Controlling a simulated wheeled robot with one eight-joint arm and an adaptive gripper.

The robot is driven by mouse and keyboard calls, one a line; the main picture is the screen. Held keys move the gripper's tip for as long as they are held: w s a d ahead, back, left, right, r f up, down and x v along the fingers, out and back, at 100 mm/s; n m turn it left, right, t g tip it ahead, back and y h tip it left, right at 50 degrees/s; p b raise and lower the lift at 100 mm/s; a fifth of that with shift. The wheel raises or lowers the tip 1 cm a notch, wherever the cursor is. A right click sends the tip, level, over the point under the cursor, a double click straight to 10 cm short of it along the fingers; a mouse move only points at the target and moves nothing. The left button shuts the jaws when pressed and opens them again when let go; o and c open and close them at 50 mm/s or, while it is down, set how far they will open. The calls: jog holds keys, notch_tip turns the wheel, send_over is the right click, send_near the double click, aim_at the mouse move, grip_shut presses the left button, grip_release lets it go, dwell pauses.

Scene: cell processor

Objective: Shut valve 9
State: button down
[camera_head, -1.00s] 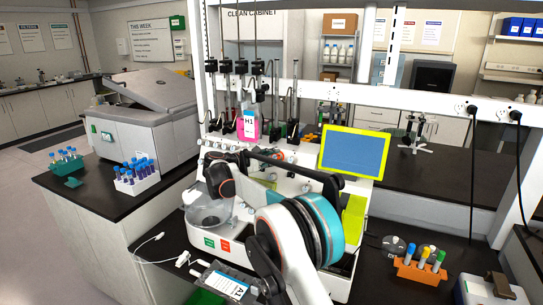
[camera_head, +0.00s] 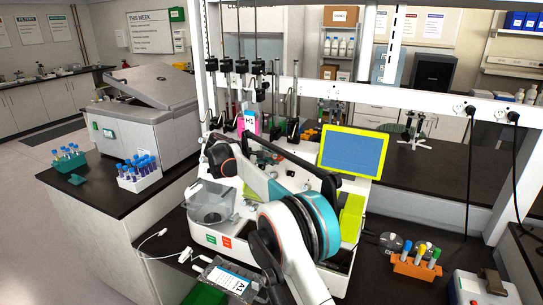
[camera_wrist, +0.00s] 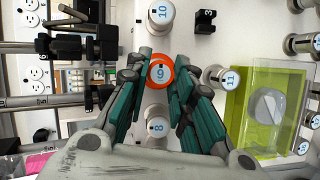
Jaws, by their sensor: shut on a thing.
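Valve 9 (camera_wrist: 159,73) is a round knob with a white cap, a blue "9" and an orange ring. It shows near the middle of the wrist view. My gripper (camera_wrist: 162,66) is shut on it, with one teal-padded finger on each side of the knob. Valve 8 (camera_wrist: 157,127) lies just below it between the fingers, and valve 10 (camera_wrist: 161,13) is above. In the head view the white cell processor (camera_head: 222,232) stands on the dark bench, and my arm hides the gripper and valve 9.
Valve 11 (camera_wrist: 229,79) is close to the right finger. A clear cover over a yellow-green panel (camera_wrist: 238,112) is farther right. Black clamps (camera_wrist: 75,47) on rods stand at left. In the head view, a yellow-framed screen (camera_head: 352,153) and a pink H1 bag (camera_head: 250,123) are near my arm.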

jog(key=shift+f, duration=0.1)
dwell(0.3)
jog(key=c, duration=1.4)
grip_release()
jog(key=v, duration=1.2)
